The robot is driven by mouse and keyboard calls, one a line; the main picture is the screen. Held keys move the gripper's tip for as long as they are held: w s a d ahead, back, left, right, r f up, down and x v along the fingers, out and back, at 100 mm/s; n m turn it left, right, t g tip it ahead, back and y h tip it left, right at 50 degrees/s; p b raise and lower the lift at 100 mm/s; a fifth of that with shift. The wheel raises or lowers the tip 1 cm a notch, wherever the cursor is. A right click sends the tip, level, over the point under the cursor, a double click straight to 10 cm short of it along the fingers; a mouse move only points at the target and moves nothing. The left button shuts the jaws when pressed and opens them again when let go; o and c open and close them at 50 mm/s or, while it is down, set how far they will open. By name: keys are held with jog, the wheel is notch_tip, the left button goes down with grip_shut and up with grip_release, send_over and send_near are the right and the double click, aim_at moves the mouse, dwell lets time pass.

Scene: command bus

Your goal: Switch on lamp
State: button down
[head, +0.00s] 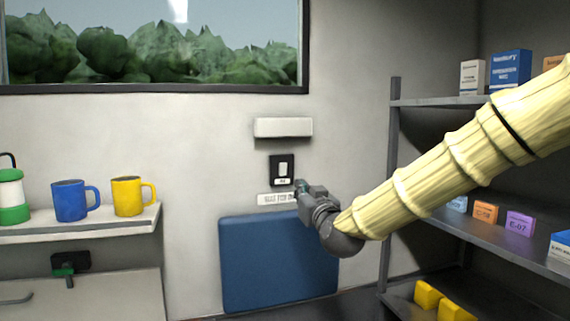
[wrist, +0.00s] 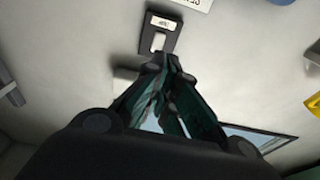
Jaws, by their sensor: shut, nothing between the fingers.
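A black wall switch plate with a white rocker (head: 283,169) is on the wall between the window and the blue panel. A white rectangular lamp fixture (head: 283,127) is mounted just above it; I cannot tell whether it is lit. My gripper (head: 300,185) is shut and empty, just to the lower right of the switch in the head view. In the wrist view the switch (wrist: 160,39) is seen upside down, with my closed fingertips (wrist: 163,62) just short of the rocker or against it; I cannot tell if they touch.
A white label (head: 276,199) is under the switch, above a blue panel (head: 280,262). At left a shelf (head: 140,220) holds a blue mug (head: 70,201), a yellow mug (head: 128,196) and a green lantern (head: 11,197). Metal shelving (head: 395,140) with small boxes stands at right.

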notch_tip(320, 180, up, 3)
jog(key=shift+s+a+r+t, duration=0.1)
jog(key=shift+t, duration=0.2)
jog(key=p, duration=0.6)
send_near(283, 169)
jog(key=w+r, duration=0.1)
jog(key=w+a+r, duration=0.1)
jog(key=w+r, duration=0.1)
jog(key=w+a+r, duration=0.1)
jog(key=w, duration=0.1)
jog(key=shift+r, duration=0.3)
jog(key=shift+w+a, duration=0.2)
jog(key=shift+w, duration=0.3)
